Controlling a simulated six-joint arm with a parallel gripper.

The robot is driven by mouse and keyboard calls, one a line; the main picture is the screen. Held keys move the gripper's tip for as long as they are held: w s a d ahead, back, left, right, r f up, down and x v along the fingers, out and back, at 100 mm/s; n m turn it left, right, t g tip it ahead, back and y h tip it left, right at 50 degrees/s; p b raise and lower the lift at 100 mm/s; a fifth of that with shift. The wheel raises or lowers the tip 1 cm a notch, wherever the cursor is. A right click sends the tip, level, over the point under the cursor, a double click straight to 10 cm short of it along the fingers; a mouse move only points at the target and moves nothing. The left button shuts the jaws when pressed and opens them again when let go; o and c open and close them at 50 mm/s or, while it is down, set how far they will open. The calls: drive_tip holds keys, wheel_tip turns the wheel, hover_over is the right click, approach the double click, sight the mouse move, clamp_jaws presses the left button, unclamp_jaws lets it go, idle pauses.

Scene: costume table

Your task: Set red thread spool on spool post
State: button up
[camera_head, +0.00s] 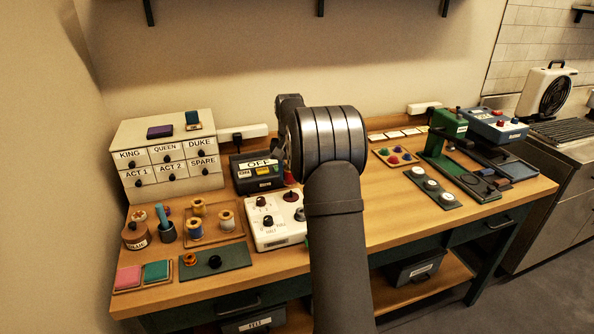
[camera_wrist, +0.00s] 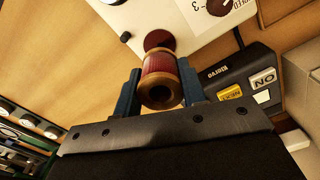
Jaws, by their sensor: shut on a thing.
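The red thread spool (camera_wrist: 160,63), with pale wooden ends, is between the two blue fingers of my gripper (camera_wrist: 160,85) in the wrist view. The gripper is shut on it. A bit of the red spool (camera_head: 289,178) shows beside my arm in the head view, above the white machine (camera_head: 272,231). A dark red disc (camera_head: 291,196) with a thin upright, apparently the spool post, stands on this machine. In the wrist view the disc (camera_wrist: 158,39) shows just past the spool's far end. I cannot tell whether spool and post touch. My arm hides the fingers in the head view.
A wooden tray with spools (camera_head: 223,234) is to the left, and a green mat (camera_head: 229,261) lies in front. Clear wood (camera_head: 400,218) is to the right of my arm.

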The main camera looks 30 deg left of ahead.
drive_tip(key=shift+f, duration=2.15)
drive_tip(key=shift+f, duration=0.55)
drive_tip(key=o, duration=0.7)
drive_tip(key=shift+r, duration=5.5)
drive_tip(key=shift+f, duration=0.1)
wheel_tip(320, 180, down, 9)
drive_tip(key=shift+r, duration=0.2)
